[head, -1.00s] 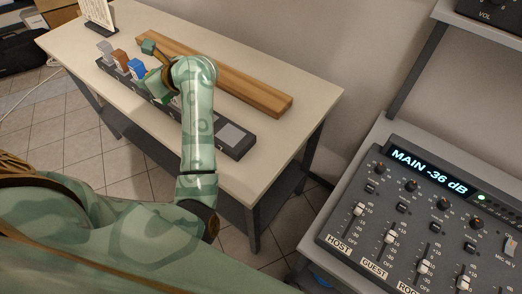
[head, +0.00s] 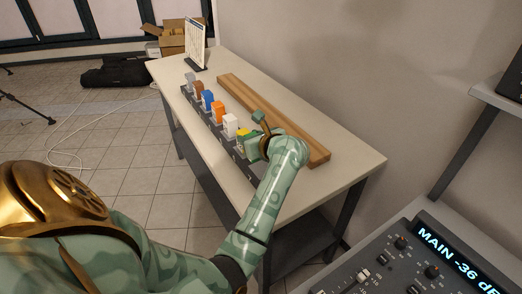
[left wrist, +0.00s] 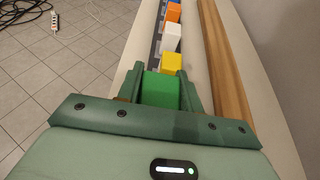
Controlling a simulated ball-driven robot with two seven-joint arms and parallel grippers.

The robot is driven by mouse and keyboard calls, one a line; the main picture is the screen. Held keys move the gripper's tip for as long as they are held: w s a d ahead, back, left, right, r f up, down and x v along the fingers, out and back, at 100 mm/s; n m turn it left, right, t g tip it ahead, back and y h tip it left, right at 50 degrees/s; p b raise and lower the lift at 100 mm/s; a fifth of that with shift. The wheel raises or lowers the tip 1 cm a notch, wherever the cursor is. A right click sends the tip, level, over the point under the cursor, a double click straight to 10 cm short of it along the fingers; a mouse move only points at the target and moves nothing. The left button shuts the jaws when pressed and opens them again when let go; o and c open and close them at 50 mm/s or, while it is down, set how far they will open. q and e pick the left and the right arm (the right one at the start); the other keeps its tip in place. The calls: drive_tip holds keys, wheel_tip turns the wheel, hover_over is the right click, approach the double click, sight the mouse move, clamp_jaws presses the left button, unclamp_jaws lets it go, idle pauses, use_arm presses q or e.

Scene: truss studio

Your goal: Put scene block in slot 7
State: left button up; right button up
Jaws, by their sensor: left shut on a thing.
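My left gripper (head: 258,143) is shut on a green block (left wrist: 160,90), which shows between its fingers in the left wrist view. The yellow block also shows in the left wrist view (left wrist: 172,62), just ahead of the fingers. I cannot tell whether the green block touches the rail. A grey, a brown, a blue, an orange (head: 217,111) and a white block (head: 230,125) stand in line farther along the rail. My right gripper is out of view.
A long wooden bar (head: 275,115) lies on the table (head: 345,165) beside the rail. A white card on a stand (head: 195,45) is at the far end. The mixing desk (head: 410,255) stands at lower right. The table's near right end is clear.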

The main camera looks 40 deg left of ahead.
use_arm(q)
drive_tip(key=w+f, duration=0.2)
drive_tip(key=f, duration=0.1)
drive_tip(key=shift+w+d+b, duration=0.2)
drive_tip(key=shift+d+b, duration=0.15)
drive_tip(key=shift+w+f+b, duration=0.2)
drive_tip(key=shift+f+b, duration=0.15)
drive_tip(key=shift+f, duration=1.4)
drive_tip(key=shift+d, duration=0.1)
drive_tip(key=shift+f, duration=0.2)
drive_tip(key=o, duration=1)
drive_tip(key=shift+r, duration=0.1)
